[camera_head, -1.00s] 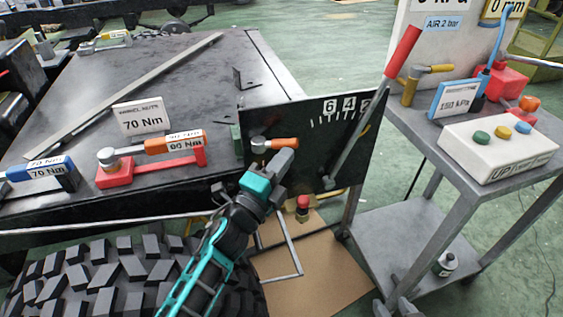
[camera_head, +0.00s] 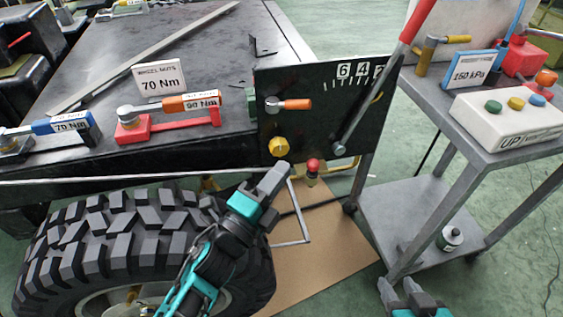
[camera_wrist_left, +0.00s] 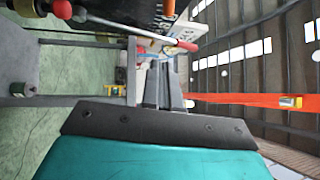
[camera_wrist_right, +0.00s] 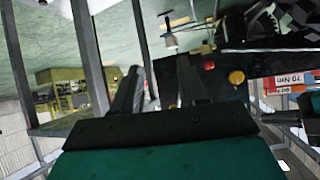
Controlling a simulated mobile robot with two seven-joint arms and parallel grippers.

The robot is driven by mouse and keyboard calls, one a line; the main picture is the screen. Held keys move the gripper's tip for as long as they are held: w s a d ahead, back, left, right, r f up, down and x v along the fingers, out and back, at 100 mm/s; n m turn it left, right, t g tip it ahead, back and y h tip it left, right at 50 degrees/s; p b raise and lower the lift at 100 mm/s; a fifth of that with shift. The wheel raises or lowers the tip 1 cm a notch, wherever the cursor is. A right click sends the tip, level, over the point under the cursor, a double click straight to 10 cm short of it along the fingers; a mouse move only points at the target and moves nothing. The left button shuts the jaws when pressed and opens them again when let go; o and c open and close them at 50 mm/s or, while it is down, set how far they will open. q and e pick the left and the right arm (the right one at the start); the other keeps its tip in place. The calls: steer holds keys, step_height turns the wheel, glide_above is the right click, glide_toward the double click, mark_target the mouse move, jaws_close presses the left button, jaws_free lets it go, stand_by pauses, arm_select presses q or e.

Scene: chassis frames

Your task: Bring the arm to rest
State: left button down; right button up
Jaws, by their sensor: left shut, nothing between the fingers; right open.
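My left gripper (camera_head: 277,176) is shut and empty. It hangs in front of the wheel and frame, just below the black panel (camera_head: 320,85), apart from the yellow knob (camera_head: 278,147). Its closed fingers (camera_wrist_left: 158,88) show in the left wrist view.
The panel bears an orange-handled lever (camera_head: 290,104) and a long red-handled lever (camera_head: 418,20). A red-topped knob (camera_head: 313,166) is below it. A big tyre (camera_head: 100,240) stands left, a grey trolley (camera_head: 420,215) right. Torque wrenches (camera_head: 190,103) lie on the dark top.

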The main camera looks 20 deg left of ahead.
arm_select(q)
steer(key=shift+s, duration=0.1)
stand_by(0.4)
steer(key=s+a+f+n+g+y+p, duration=0.2)
steer(key=s+a+f+n+g+p, duration=0.1)
steer(key=n, duration=0.6)
steer(key=s+a+f+n+g+y+p, duration=0.2)
steer(key=s+n+g+p, duration=0.3)
steer(key=s+n+p, duration=0.3)
steer(key=shift+s+a+f+n+p, duration=0.3)
steer(key=shift+a+f+n, duration=0.3)
steer(key=shift+n, duration=0.5)
arm_select(e)
steer(key=s+d+r+h, duration=0.1)
steer(key=d+r, duration=0.2)
steer(key=r, duration=0.4)
steer(key=shift+s, duration=0.25)
arm_select(q)
steer(key=shift+r+y, duration=0.1)
steer(key=shift+y, duration=0.2)
arm_select(e)
steer(key=shift+r, duration=0.15)
